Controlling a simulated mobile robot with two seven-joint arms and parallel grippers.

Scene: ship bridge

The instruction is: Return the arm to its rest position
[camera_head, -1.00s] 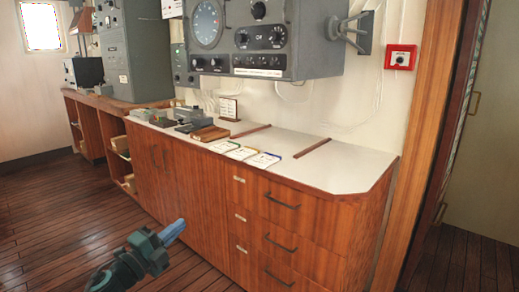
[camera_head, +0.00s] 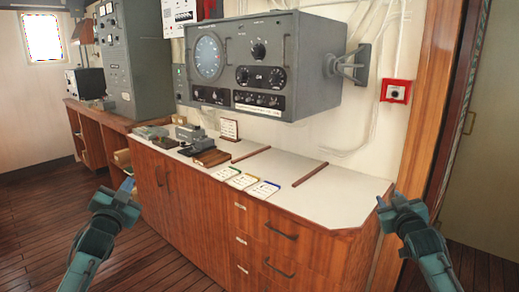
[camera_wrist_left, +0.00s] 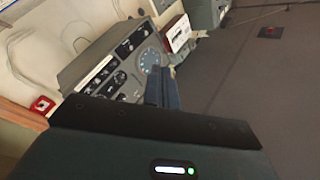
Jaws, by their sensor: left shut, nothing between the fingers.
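My left gripper (camera_head: 127,186) is at the lower left of the head view, raised in front of the wooden cabinet, its fingers pointing up. Its fingers (camera_wrist_left: 162,88) are together and empty in the left wrist view. My right gripper (camera_head: 384,201) is at the lower right of the head view, in front of the counter's right end. Its fingers are small and seen at an angle, so I cannot tell whether they are open. Nothing shows held in either gripper.
A wooden cabinet (camera_head: 200,205) with a white countertop (camera_head: 325,200) runs across the middle. Cards (camera_head: 243,181) and small devices lie on it. A grey radar console (camera_head: 262,62) hangs above; it also shows in the left wrist view (camera_wrist_left: 115,75). A red wall box (camera_head: 396,91) is at right. Floor (camera_head: 40,215) at left is clear.

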